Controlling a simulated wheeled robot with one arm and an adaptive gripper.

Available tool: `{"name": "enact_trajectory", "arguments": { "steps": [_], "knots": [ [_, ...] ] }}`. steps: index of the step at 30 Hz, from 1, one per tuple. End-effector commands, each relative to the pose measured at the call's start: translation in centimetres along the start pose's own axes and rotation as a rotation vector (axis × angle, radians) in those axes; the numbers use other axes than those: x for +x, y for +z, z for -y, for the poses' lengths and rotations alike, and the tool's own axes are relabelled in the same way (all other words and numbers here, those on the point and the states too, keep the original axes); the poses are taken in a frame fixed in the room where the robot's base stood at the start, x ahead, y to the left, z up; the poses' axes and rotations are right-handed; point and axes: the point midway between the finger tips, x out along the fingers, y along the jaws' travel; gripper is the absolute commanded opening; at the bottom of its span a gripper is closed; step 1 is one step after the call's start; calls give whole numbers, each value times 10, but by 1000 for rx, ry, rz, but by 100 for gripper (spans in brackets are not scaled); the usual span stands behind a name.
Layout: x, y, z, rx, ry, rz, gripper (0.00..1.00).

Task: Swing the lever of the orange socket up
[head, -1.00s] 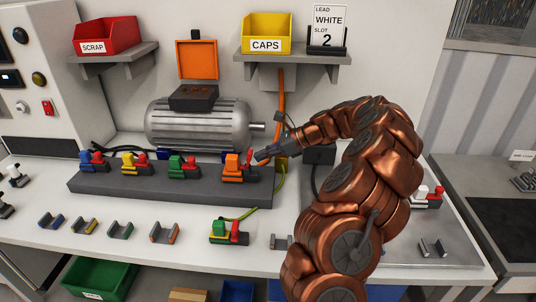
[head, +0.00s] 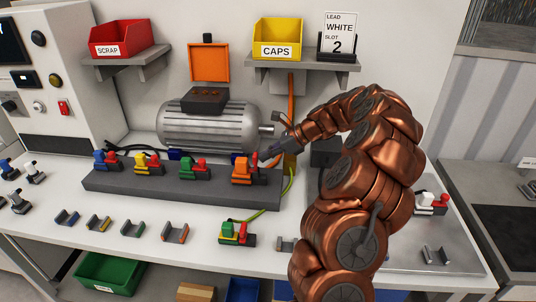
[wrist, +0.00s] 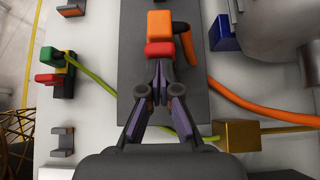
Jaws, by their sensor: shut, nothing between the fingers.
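The orange socket (head: 241,167) sits at the right end of the dark grey block (head: 170,198), with its red lever (head: 256,162) on its right side. In the wrist view the orange block (wrist: 160,23) is at top centre, with the red lever end (wrist: 160,50) just below it. The lever's exact angle is hard to tell. My gripper (head: 272,153) is to the right of the lever in the head view. In the wrist view its fingers (wrist: 158,72) are shut and empty, their tips close to the lever; contact cannot be told.
Blue, yellow and green sockets (head: 187,168) share the block. A motor (head: 208,130) stands behind. An orange cable (wrist: 245,103), a yellow-green wire (wrist: 100,75) and a brass block (wrist: 240,136) lie near my gripper. Another green socket (head: 233,232) stands in front.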

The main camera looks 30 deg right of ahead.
Motion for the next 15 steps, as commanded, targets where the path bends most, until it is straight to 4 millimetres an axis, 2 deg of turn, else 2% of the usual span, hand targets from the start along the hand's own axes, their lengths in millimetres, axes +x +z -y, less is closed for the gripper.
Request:
{"name": "enact_trajectory", "arguments": {
  "steps": [15],
  "knots": [
    [-6, 10, 0, -1, 1, 3, 0]
  ]
}}
